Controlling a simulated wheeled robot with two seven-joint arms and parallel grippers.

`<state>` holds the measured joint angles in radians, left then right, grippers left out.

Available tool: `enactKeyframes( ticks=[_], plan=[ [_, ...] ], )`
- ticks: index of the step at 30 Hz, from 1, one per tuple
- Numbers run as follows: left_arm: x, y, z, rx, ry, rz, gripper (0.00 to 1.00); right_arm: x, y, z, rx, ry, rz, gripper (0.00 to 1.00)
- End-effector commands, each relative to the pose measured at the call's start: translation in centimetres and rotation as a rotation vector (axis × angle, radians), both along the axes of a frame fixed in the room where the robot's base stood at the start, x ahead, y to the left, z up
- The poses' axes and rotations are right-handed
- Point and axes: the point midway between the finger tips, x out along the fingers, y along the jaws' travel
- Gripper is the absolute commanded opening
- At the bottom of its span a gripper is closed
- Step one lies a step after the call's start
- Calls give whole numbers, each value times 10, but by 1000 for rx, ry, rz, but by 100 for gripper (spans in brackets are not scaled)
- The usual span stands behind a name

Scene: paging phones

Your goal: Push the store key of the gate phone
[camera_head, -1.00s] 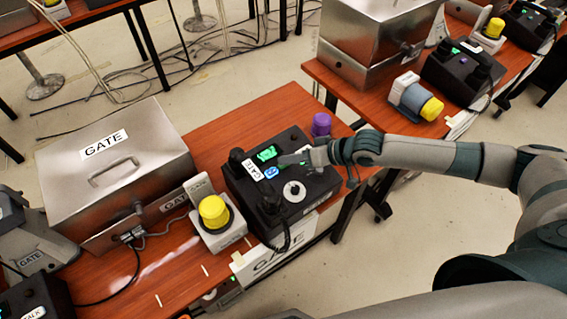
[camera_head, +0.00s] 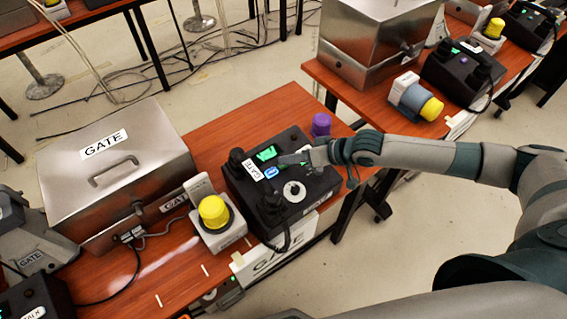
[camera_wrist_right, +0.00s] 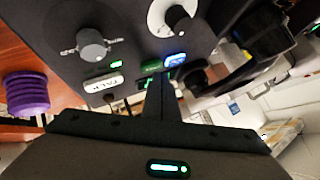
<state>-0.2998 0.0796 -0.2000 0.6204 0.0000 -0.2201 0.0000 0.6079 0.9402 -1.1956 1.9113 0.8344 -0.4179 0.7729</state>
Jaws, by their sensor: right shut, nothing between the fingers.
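The gate phone (camera_head: 315,187) is a black box with a GATE label, a lit green screen (camera_head: 266,153), a white dial (camera_head: 294,191) and a blue-lit key (camera_head: 271,172). My right gripper (camera_head: 283,160) is shut and empty, low over the phone's top between the screen and the dial. In the right wrist view the shut fingertips (camera_wrist_right: 160,80) are close to the blue-lit key (camera_wrist_right: 175,60) and a green key (camera_wrist_right: 150,65). I cannot tell whether they touch a key, and the key lettering is too small to read surely. My left gripper is not in view.
A purple cylinder (camera_head: 321,124) stands behind the phone. A yellow-topped button box (camera_head: 214,212) and a metal GATE case (camera_head: 115,170) are to its left. Another table stands right.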

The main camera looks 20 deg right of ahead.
Motion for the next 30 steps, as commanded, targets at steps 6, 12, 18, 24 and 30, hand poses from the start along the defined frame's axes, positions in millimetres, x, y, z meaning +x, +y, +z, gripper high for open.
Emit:
enactKeyframes(
  ticks=[6,12,18,24,30],
  plan=[
    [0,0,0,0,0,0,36,1,1,-6,1,1,-1,0],
    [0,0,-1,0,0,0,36,1,1,-9,0,0,0,0],
    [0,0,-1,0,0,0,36,1,1,-9,0,0,0,0],
    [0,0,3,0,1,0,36,1,0,-6,0,1,0,0],
    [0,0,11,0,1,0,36,0,0,0,0,1,0,0]
  ],
)
